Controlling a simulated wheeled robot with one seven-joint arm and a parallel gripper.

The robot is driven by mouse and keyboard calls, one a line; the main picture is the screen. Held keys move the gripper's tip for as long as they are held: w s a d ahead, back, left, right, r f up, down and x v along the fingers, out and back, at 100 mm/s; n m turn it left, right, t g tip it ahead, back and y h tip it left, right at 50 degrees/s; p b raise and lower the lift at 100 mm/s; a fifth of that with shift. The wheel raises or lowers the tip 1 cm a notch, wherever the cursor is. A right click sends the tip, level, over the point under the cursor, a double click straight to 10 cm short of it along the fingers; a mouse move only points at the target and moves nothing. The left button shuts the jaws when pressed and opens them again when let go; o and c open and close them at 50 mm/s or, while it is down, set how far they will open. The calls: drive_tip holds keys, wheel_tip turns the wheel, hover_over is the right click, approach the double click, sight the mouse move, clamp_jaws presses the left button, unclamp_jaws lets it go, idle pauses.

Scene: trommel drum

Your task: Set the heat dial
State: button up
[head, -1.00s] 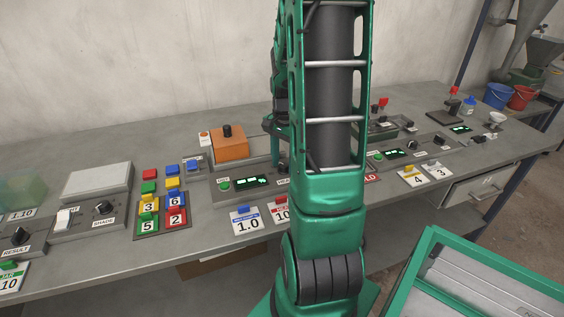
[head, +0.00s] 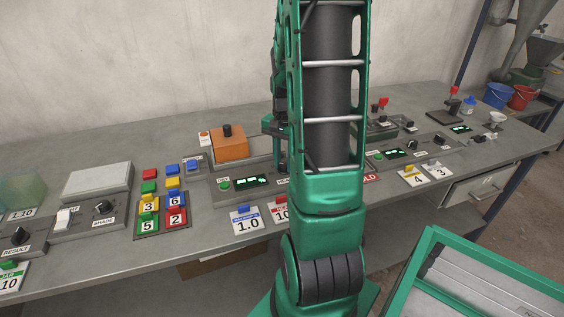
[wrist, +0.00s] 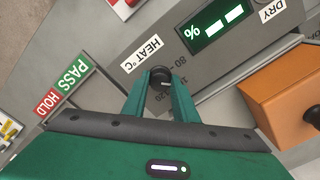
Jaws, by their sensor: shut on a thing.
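In the wrist view the heat dial is a small black knob (wrist: 159,77) on a grey panel (wrist: 185,40), beside a "HEAT °C" label (wrist: 142,54) and scale marks, of which "80" can be read. My gripper (wrist: 160,84) has its two green fingers around the knob, shut on it. The knob's pointer direction is too small to tell. In the head view my green arm (head: 325,190) hides the dial, and the fingertips cannot be made out there.
A green-lit display (wrist: 215,22) with a % sign sits beside the dial. An orange box with a black knob (head: 230,146) stands behind the panel. PASS (wrist: 72,72) and HOLD (wrist: 47,103) labels show. Number cards, such as 1.0 (head: 247,221), lie in front.

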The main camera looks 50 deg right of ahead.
sight(283, 164)
drive_tip(key=n, duration=0.4)
drive_tip(key=shift+n, duration=0.3)
drive_tip(key=n, duration=0.4)
drive_tip(key=shift+n, duration=0.3)
drive_tip(key=o, duration=1.1)
drive_tip(key=shift+c, duration=0.2)
drive_tip(key=shift+r, duration=0.15)
wheel_tip(283, 164, up, 10)
drive_tip(key=shift+r, duration=0.25)
